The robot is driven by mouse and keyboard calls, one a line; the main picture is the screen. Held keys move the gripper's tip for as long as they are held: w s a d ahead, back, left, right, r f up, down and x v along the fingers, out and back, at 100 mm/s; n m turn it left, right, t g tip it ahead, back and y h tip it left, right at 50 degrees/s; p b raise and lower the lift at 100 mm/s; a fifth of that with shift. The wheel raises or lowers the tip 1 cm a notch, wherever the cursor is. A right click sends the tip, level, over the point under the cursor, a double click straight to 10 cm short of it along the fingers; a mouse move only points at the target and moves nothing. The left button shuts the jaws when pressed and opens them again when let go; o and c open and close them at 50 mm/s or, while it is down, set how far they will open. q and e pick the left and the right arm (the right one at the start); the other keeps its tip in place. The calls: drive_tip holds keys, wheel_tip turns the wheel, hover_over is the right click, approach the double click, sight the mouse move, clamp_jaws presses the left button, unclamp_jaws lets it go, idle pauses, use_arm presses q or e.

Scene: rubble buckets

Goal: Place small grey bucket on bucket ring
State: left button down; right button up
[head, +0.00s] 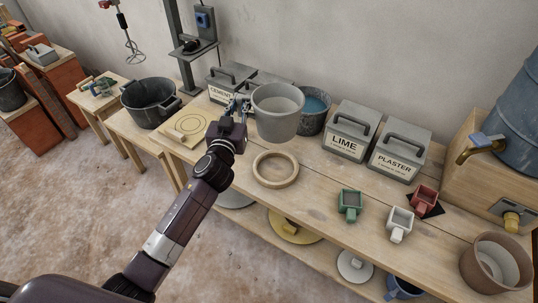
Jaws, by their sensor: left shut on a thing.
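The bucket ring (275,184), a pale wooden hoop, lies on the bench closer to me, below the bucket in the picture. The bucket appears raised above the bench and apart from the ring. My right gripper is not in view.
Lime (349,143) and plaster (394,166) boxes stand at the back right. A brown bucket (468,266) stands far right.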

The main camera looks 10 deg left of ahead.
use_arm(q)
drive_tip(key=shift+f+b, duration=5.5)
drive_tip(key=shift+f, duration=4.2)
drive_tip(key=shift+s, duration=0.1)
drive_tip(key=shift+f, duration=0.1)
drive_tip(key=c, duration=1.9)
unclamp_jaws()
drive_tip(key=s, duration=0.8)
drive_tip(key=s+b, duration=0.1)
drive_tip(key=s, duration=0.3)
drive_tip(key=shift+d, duration=0.3)
